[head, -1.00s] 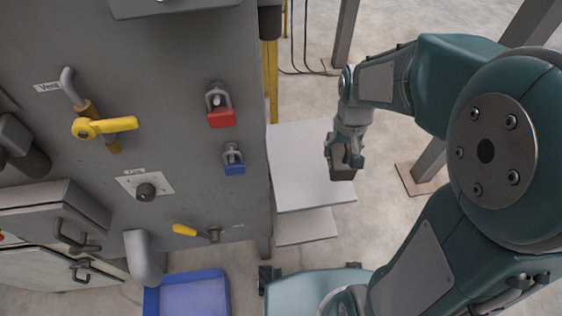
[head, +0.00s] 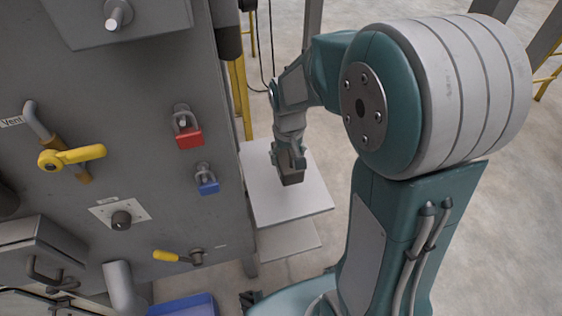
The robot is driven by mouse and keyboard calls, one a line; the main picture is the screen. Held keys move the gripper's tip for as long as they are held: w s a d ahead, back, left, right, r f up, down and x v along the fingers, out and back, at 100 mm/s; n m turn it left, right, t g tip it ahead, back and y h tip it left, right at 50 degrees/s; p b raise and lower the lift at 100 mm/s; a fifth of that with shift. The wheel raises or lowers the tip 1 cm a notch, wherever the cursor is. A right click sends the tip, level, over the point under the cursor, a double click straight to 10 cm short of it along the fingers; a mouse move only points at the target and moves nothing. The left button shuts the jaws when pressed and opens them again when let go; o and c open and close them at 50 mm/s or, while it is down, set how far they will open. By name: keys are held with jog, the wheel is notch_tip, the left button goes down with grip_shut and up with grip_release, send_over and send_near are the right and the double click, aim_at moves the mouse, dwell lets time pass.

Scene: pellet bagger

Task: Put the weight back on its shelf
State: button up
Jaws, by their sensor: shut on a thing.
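My gripper (head: 288,163) points down and is shut on the weight (head: 293,178), a small dark block with a brownish face, in the head view. The weight is over the upper white shelf (head: 308,206) beside the grey machine. I cannot tell whether the weight touches the shelf or hangs just above it. My gripper's fingers are partly hidden behind its own links.
The grey machine (head: 130,165) stands close on the left, with a red padlock (head: 188,137), a blue padlock (head: 207,186) and a yellow valve lever (head: 75,156) sticking out. A lower white shelf (head: 290,240) sits below the upper one. A blue bin (head: 185,305) is at the bottom.

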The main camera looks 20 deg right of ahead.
aim_at(281, 155)
jog(key=w+f, duration=0.2)
jog(key=f, duration=0.1)
jog(key=w+f, duration=0.2)
jog(key=w, duration=0.1)
jog(key=shift+f, duration=0.4)
jog(key=shift+w+f, duration=0.1)
jog(key=shift+f, duration=1.55)
jog(key=shift+f, duration=0.1)
jog(key=o, duration=1.1)
jog(key=shift+o, duration=0.2)
